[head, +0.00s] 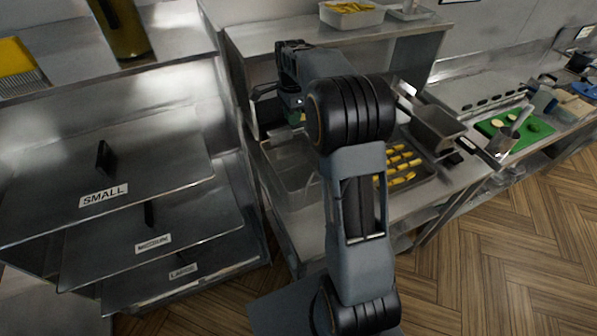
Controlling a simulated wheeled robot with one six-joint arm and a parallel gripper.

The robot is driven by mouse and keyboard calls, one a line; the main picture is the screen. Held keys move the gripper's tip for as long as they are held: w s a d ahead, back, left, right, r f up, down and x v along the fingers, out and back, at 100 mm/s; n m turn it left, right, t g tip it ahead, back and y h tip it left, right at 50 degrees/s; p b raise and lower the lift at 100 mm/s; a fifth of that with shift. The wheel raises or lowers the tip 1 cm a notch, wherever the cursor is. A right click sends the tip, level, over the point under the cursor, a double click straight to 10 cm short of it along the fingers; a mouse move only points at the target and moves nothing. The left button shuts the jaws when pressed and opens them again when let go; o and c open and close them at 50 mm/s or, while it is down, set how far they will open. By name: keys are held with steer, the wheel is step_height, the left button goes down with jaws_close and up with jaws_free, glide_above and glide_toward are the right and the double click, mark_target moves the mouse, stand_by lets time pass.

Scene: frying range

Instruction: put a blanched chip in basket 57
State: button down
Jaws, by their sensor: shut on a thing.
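My gripper (292,122) is at the left of my arm, above the clear bin, and largely hidden behind the wrist. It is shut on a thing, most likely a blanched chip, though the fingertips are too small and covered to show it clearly. Yellow chips (401,172) lie in rows on a dark tray (425,188) to the right of my arm, which hides part of the tray. A steel basket-like container (437,128) stands behind the tray's right side. I can read no number 57 anywhere.
A clear bin (303,186) sits left of the tray. Lidded steel units (100,170) marked SMALL, MEDIUM and LARGE fill the left. A white tub (352,18) of yellow pieces stands on the shelf (290,38). A green board (530,135) lies at right.

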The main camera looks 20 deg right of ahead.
steer(key=shift+f, duration=0.8)
steer(key=c, duration=1)
jaws_free()
steer(key=shift+c, duration=0.2)
steer(key=shift+r, duration=0.1)
step_height(320, 180, up, 14)
steer(key=shift+f+b, duration=0.2)
steer(key=shift+b, duration=0.25)
